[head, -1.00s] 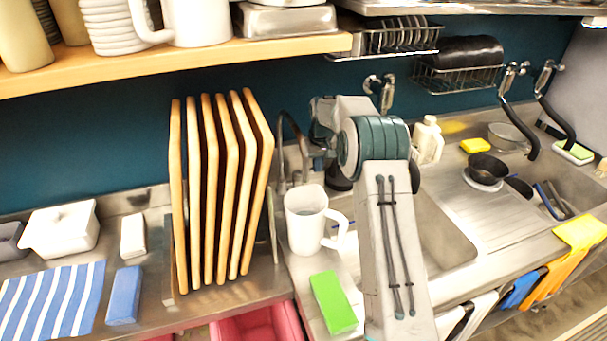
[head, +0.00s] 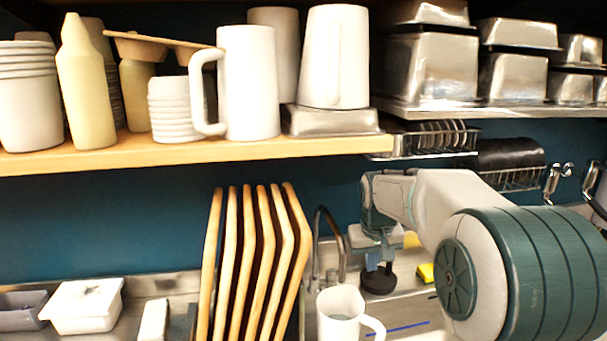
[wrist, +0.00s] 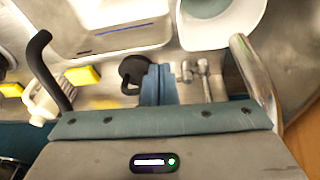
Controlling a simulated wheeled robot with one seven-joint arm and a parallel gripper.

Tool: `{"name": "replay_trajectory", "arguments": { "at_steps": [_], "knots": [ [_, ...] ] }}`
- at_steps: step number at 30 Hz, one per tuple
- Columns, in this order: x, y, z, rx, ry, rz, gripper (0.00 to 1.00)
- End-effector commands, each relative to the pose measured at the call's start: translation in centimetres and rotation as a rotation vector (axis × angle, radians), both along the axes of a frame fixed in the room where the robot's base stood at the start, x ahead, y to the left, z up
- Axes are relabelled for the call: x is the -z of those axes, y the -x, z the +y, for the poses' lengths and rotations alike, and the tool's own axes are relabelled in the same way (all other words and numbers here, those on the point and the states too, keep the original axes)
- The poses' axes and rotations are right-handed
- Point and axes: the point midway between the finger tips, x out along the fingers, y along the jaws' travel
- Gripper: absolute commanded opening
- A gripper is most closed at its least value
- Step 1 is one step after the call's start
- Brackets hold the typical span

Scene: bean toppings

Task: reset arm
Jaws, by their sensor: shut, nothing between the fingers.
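My gripper (head: 373,258) hangs from the bent arm in the head view, in front of the sink area and right of the cutting boards. In the wrist view its blue-grey fingers (wrist: 158,85) are together, with nothing between them. A dark round object (head: 379,282) shows just below the fingertips in the head view and beside them in the wrist view (wrist: 133,70). I cannot tell its exact distance. My large green arm joint covers much of the lower right of the head view.
A wooden shelf (head: 180,153) with a tall white mug (head: 249,85) and bottles runs above. Upright cutting boards (head: 255,265) stand left of the gripper. A white mug (head: 342,318) stands below it, near the faucet (head: 326,240). A yellow sponge (wrist: 83,75) lies nearby.

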Motion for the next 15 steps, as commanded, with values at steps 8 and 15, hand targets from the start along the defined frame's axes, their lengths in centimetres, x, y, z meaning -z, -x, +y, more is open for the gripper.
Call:
{"name": "replay_trajectory", "arguments": {
  "at_steps": [8,15],
  "knots": [
    [-2.4,8.4,0.1,0.026,-0.006,-0.028,0.00],
    [-2.9,15.8,0.3,0.040,-0.025,-0.049,0.00]
  ]
}}
